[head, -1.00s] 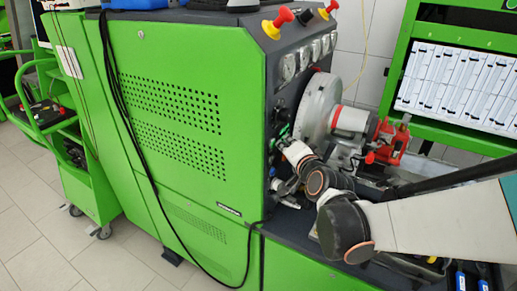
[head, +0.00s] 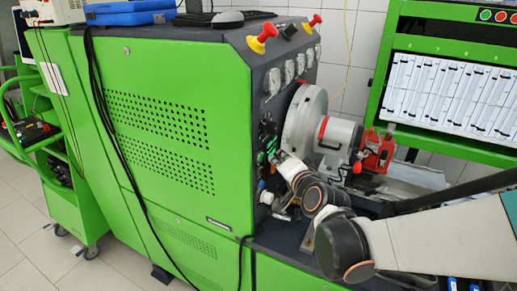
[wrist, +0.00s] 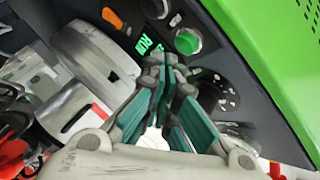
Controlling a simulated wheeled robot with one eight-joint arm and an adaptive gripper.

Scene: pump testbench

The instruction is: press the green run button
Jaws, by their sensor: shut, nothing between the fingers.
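The green round button (wrist: 187,42) with a pale rim sits on the dark panel in the wrist view, beside glowing green lettering that seems to read RUN. My gripper (wrist: 167,62) is shut and empty, with its grey-and-teal fingers pointing at the panel. In the picture its tips lie just below and left of the button; I see no contact, and the depth gap is hard to judge. In the head view my gripper (head: 275,155) is small beside the machine's dark panel, and the button cannot be made out there.
A silver round housing (head: 306,118) stands right of the panel, close to my arm. An orange switch (wrist: 112,17) is on the panel. A red-and-yellow knob (head: 262,38) stands on top. A rack at right carries coloured buttons (head: 485,14). A black cable (head: 110,130) hangs down the green cabinet.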

